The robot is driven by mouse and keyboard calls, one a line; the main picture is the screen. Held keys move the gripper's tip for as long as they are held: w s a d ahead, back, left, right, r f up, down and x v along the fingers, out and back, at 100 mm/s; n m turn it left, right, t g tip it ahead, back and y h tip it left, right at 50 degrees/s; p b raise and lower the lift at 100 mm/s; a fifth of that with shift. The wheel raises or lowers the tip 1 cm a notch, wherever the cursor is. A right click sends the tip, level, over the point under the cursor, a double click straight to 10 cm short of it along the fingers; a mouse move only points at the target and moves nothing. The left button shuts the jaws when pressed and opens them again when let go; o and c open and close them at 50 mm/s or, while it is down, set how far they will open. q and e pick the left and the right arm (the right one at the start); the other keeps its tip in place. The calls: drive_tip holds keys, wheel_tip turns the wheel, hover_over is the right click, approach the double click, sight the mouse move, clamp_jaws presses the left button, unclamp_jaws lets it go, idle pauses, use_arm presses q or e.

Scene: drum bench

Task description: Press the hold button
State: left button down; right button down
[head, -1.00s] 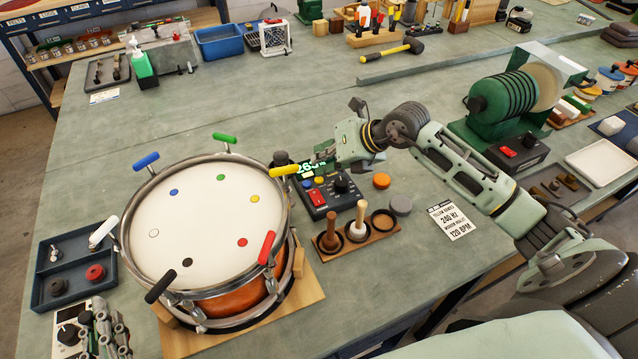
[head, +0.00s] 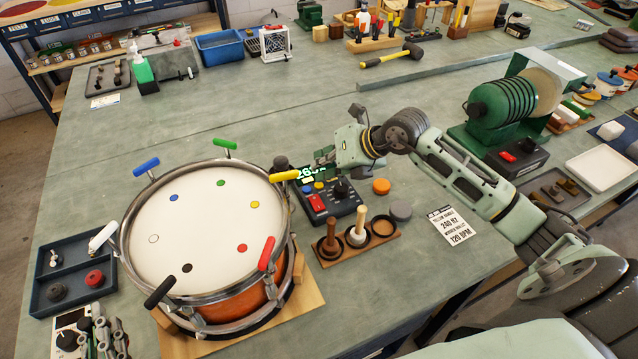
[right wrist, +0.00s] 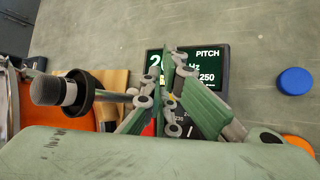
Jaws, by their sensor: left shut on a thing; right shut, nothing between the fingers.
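A pitch meter (head: 330,206) with a dark case stands right of the drum (head: 203,232). It has a lit green display, small coloured buttons, a red switch (head: 317,203) and a black knob (head: 342,188). No hold label is readable. My right gripper (head: 320,160) is shut and empty over the meter's display end. In the right wrist view its fingers (right wrist: 170,62) cover part of the display (right wrist: 210,72), which reads PITCH and Hz; contact cannot be told. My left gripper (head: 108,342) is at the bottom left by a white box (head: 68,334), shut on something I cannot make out.
Coloured handles ring the drum, the yellow one (head: 285,176) close to the meter. A dark microphone (right wrist: 52,90) is beside my right gripper.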

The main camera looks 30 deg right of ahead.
sight(84, 329)
use_arm(q)
drive_tip(key=shift+f, duration=0.1)
use_arm(e)
drive_tip(key=shift+f, duration=0.15)
use_arm(q)
drive_tip(key=shift+f+b, duration=0.25)
drive_tip(key=shift+b, duration=0.15)
use_arm(e)
drive_tip(key=shift+f, duration=0.45)
use_arm(q)
drive_tip(key=shift+r+p, duration=0.35)
use_arm(e)
drive_tip(key=shift+r, duration=0.6)
use_arm(q)
drive_tip(key=shift+r, duration=0.1)
use_arm(e)
drive_tip(key=shift+r, duration=0.1)
